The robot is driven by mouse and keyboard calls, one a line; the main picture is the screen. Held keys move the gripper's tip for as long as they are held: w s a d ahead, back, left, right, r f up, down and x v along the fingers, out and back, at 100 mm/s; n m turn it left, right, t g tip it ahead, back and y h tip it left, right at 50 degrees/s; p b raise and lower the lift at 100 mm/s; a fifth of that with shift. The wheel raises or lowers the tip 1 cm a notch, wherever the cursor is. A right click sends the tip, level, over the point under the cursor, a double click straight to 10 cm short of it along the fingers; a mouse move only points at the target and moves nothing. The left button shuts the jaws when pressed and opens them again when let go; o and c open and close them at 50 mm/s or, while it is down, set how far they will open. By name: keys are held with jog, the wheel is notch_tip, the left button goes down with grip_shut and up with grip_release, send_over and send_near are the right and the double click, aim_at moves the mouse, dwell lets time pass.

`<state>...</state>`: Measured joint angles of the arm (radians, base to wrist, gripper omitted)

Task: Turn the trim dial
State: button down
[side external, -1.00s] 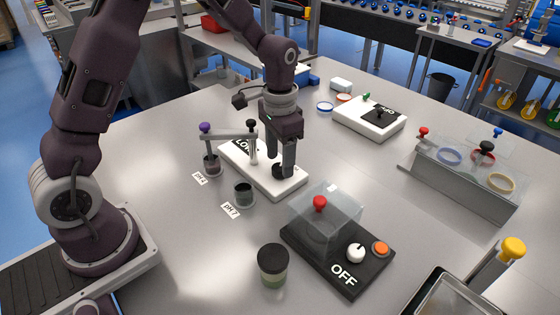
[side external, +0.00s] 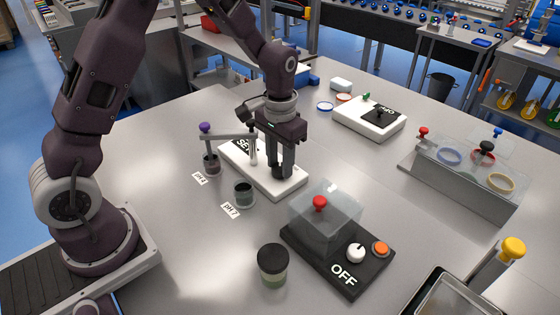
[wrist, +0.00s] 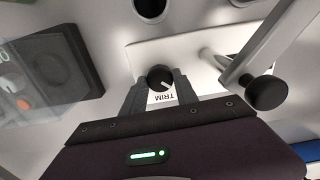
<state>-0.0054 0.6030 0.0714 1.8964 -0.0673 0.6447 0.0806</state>
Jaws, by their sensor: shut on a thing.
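The trim dial (wrist: 160,77) is a small black knob with a white pointer mark, on a white panel (side external: 291,190) lettered TRIM beside it. In the side view the dial (side external: 279,171) is partly hidden between my fingers. My gripper (side external: 280,173) points straight down, its two dark fingers shut on the dial from both sides; the wrist view shows the gripper (wrist: 161,83) the same way. A black display (side external: 243,146) at the panel's far left end reads what looks like "SET", partly hidden by the probe arm.
A grey probe arm (side external: 230,135) with purple and black knobs stands close left of my gripper. Cups labelled pH 4 (side external: 211,165) and pH 7 (side external: 244,193) are nearby. A black box marked OFF (side external: 310,257) with a clear cover stands in front right.

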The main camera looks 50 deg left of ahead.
aim_at(280, 167)
jog(key=c, duration=0.9)
grip_release()
jog(key=shift+c, duration=0.2)
notch_tip(280, 167, up, 7)
jog(key=shift+r, duration=0.1)
jog(key=s+d+r+t, duration=0.2)
jog(key=s+r+t, duration=0.1)
jog(key=s+r, duration=0.95)
jog(key=s+t, duration=0.2)
jog(key=s, duration=0.9)
jog(key=shift+s+f+t, duration=0.2)
jog(key=shift+f+t, duration=0.05)
jog(key=shift+t, duration=0.05)
